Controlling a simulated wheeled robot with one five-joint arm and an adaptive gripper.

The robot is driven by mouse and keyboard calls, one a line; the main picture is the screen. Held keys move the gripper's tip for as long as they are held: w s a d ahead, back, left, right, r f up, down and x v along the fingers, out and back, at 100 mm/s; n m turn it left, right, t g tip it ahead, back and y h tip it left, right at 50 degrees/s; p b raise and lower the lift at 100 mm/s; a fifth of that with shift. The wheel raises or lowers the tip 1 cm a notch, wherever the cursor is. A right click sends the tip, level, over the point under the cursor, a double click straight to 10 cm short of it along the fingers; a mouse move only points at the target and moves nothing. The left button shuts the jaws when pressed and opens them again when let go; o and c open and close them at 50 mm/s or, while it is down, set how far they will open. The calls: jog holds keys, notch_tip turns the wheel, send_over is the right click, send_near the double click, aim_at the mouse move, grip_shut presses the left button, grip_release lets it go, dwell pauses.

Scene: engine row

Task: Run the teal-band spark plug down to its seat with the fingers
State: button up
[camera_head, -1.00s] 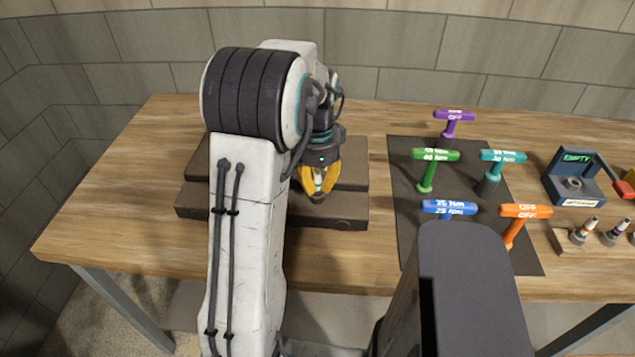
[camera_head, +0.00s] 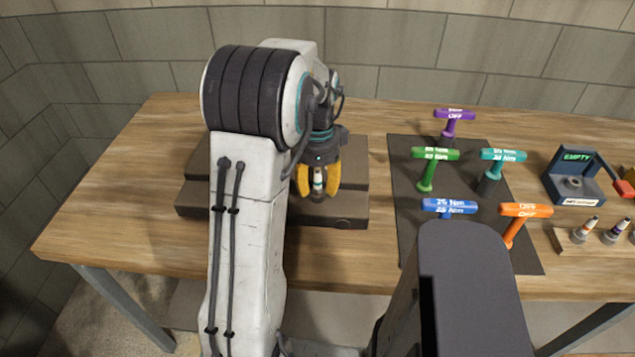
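The spark plug (camera_head: 318,181) stands upright at the front of the dark engine block (camera_head: 270,217), between my fingers. Its upper part is pale with a small greenish-teal band, and its lower part is dark. My gripper (camera_head: 318,188) points down over it with its yellow fingers spread to either side. Thin gaps show between the fingers and the plug, so my gripper looks open around it. The plug's seat and how deep it sits are too small to tell.
A dark mat (camera_head: 408,228) to the right holds purple (camera_head: 454,114), green (camera_head: 435,154), teal (camera_head: 503,155), blue (camera_head: 449,206) and orange (camera_head: 526,210) T-handle tools. A tester reading EMPTY (camera_head: 577,157) and a wooden rack (camera_head: 590,246) with plugs stand at far right.

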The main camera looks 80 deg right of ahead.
jog(key=shift+r, duration=0.1)
notch_tip(320, 180, up, 10)
jog(key=shift+r, duration=0.15)
jog(key=shift+o, duration=0.5)
jog(key=shift+r, duration=0.35)
jog(key=shift+o, duration=0.3)
jog(key=shift+s+f, duration=0.1)
jog(key=shift+f, duration=6.15)
grip_shut()
